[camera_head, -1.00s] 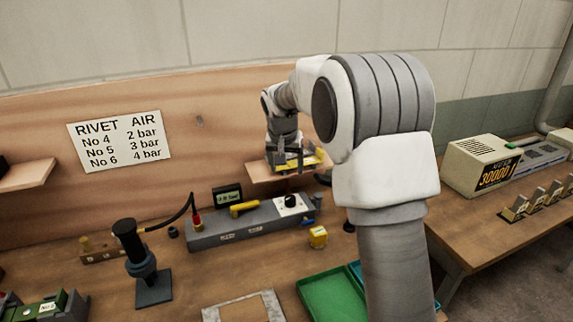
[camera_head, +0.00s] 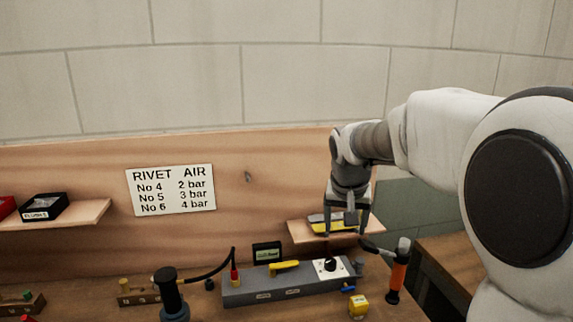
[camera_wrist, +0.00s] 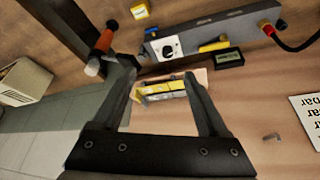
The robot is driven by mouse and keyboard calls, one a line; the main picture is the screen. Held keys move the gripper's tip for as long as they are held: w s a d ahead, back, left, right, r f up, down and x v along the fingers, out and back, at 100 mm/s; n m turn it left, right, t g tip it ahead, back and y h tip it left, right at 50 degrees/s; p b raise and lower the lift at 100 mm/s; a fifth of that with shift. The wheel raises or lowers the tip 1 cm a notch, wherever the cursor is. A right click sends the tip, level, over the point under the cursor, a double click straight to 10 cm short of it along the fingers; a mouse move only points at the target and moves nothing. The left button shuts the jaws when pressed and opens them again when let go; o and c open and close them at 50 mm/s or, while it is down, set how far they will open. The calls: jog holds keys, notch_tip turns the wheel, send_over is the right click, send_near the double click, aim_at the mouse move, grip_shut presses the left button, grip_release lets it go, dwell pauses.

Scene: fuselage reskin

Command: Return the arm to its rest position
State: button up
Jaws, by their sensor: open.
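My gripper (camera_head: 349,222) hangs pointing down at the small wooden shelf on the back panel, at the right of the head view. In the wrist view its two fingers (camera_wrist: 160,82) are spread apart with nothing held between them. A yellow and grey object (camera_head: 332,226) lies on that shelf, close to the fingers. In the wrist view this object (camera_wrist: 168,91) shows beyond and between the fingertips. I cannot tell whether a finger touches it. My arm fills the right side of the head view.
A grey air panel (camera_head: 290,287) with a black knob and yellow lever sits below the shelf (camera_head: 300,233). An orange-handled hammer (camera_head: 397,275) stands to its right, near my arm. A yellow block (camera_head: 358,306) is in front. A rivet sign (camera_head: 172,190) hangs left.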

jog(key=s+n+t+y, duration=0.1)
jog(key=s+n, duration=0.1)
jog(key=s, duration=2.6)
jog(key=shift+d+n, duration=0.4)
jog(key=shift+f, duration=0.1)
jog(key=shift+c, duration=0.2)
